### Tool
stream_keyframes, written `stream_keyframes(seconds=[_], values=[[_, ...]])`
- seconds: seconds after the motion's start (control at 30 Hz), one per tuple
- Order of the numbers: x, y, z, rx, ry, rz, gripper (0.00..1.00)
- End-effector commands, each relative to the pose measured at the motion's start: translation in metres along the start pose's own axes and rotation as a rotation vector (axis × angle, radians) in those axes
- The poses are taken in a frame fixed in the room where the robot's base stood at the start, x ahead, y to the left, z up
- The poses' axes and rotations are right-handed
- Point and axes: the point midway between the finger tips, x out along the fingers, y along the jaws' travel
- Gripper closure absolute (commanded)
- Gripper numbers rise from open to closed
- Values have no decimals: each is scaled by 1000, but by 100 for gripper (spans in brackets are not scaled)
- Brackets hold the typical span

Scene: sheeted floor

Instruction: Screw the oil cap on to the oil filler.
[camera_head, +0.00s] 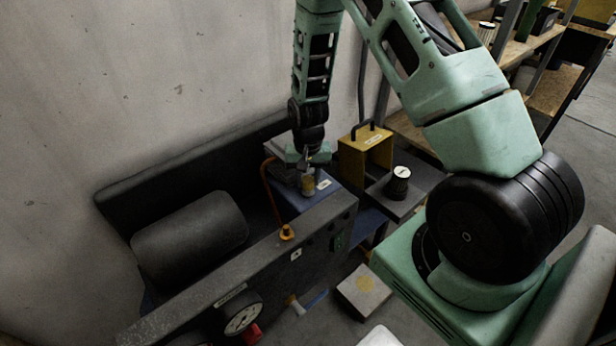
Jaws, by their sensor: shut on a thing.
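My gripper (308,166) points down over the blue block (287,197) at the right end of the machine. It is shut on a small yellowish piece (308,186), which looks like the oil cap. The fingers hide its top. I cannot tell whether it touches the surface below. An orange fitting (287,232) stands on the machine's top edge, below and left of the gripper, with an orange hose (267,188) curving up from it. The oil filler cannot be told apart for certain; it may be under the held piece.
A yellow box frame (365,152) with a black handle stands right of the gripper. A black canister with a white top (399,182) stands on a grey plate beside it. A dark cylinder (190,237) and a gauge (242,319) are on the machine. A wall is behind.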

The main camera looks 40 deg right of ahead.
Motion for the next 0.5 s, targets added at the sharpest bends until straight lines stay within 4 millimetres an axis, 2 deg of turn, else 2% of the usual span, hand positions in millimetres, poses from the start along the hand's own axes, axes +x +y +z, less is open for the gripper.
stream_keyframes(seconds=[0.5], values=[[7, 0, 0, 0, 0, 0, 92]])
